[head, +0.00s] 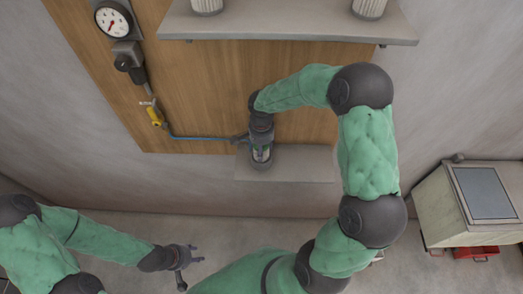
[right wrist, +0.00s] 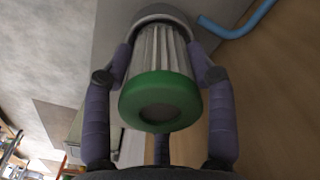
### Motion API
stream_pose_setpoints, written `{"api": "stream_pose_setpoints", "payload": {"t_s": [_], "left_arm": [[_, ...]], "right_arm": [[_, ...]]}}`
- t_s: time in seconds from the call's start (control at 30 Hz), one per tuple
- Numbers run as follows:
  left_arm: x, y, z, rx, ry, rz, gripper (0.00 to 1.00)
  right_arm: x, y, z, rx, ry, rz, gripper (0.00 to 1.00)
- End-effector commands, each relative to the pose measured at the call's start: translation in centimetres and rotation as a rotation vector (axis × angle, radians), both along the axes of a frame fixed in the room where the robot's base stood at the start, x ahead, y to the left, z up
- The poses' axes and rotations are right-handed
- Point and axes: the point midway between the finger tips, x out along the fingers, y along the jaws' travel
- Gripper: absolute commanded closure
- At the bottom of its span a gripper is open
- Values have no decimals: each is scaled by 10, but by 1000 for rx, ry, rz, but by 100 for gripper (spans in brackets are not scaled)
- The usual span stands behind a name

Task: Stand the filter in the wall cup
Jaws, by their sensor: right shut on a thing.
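The filter (right wrist: 160,85) has a pale pleated body and a green end cap with a dark centre. My right gripper (right wrist: 160,68) is shut on its sides, and the green end faces the wrist camera. The filter's far end meets the round grey rim of the wall cup (right wrist: 163,14); how deep it sits inside is hidden. In the head view my right gripper (head: 261,147) points down at the cup, low on the wooden panel, covering most of the filter. My left gripper (head: 192,267) is open and empty at the lower left, well away from the cup.
A gauge (head: 113,20), a yellow valve (head: 154,115) and a blue hose (head: 200,138) are left of the cup. A grey ledge (head: 305,163) lies just below. A cabinet (head: 465,200) stands right.

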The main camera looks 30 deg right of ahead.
Motion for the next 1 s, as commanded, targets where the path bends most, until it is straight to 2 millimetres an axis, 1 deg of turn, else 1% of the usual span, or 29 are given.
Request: {"api": "stream_pose_setpoints", "payload": {"t_s": [0.03,0.1,0.17,0.43,1.0], "left_arm": [[0,0,3,0,0,0,60],[0,0,5,0,0,0,60],[0,0,5,0,0,0,60],[0,0,3,0,0,0,60],[0,0,-12,0,0,0,60]], "right_arm": [[-2,0,-8,1,5,0,84],[-1,0,-16,1,4,-1,84],[-1,0,-20,0,1,0,84],[0,0,-21,0,0,0,84],[-2,0,-36,1,4,0,84]]}}
